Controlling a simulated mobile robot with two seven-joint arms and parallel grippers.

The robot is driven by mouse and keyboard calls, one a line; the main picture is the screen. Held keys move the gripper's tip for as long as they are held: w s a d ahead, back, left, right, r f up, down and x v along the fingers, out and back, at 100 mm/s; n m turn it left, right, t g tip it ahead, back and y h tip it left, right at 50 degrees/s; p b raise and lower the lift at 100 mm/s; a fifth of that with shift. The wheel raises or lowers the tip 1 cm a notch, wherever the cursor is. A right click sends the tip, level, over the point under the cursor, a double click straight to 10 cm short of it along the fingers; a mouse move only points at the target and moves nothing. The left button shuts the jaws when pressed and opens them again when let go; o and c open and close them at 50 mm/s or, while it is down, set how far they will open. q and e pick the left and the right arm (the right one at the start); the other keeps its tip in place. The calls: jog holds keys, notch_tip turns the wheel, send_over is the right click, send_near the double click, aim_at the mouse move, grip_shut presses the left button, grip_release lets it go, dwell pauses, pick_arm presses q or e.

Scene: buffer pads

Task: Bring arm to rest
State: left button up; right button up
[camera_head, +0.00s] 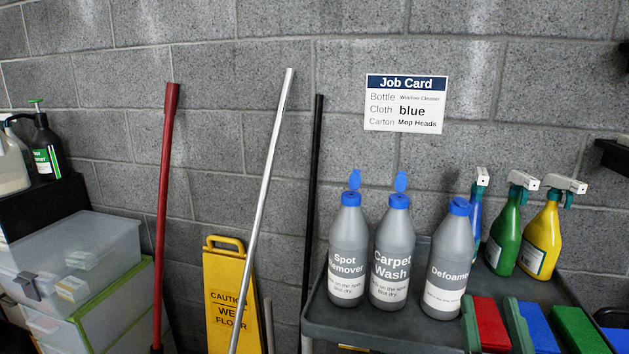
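My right gripper (618,103) shows only in part at the right edge of the head view. Two dark finger parts stand well apart, one above the other, with bare wall between them. It is open and nothing shows between the fingers. It is above and to the right of the spray bottles. My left gripper is not in view. A job card (405,103) on the wall reads Window Cleaner, blue, Mop Heads.
A dark cart tray (385,325) holds grey bottles (347,245), spray bottles (507,232) and coloured pads (490,322). A red pole (166,200), silver pole (262,210), yellow wet-floor sign (232,290) and clear boxes (75,255) stand left.

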jog(key=s+a+f+n+g+y+p, duration=0.1)
jog(key=s+f+n+g+y+p, duration=0.15)
jog(key=f, duration=0.85)
jog(key=s+a+f+n+g+y+p, duration=0.1)
jog(key=s+f+g+y+p, duration=0.2)
jog(key=f, duration=0.7)
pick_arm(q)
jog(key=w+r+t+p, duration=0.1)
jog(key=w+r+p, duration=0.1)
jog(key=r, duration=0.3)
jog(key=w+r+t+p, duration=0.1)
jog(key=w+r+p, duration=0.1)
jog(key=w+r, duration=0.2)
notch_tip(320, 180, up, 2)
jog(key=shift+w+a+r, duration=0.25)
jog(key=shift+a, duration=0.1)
pick_arm(e)
jog(key=s+f+g, duration=0.4)
jog(key=s+f, duration=0.3)
jog(key=s, duration=0.4)
jog(key=s+f+g, duration=0.4)
jog(key=s+f, duration=0.4)
jog(key=s, duration=0.3)
jog(key=shift+d+f, duration=0.15)
jog(key=shift+d, duration=0.3)
jog(key=shift+y, duration=0.25)
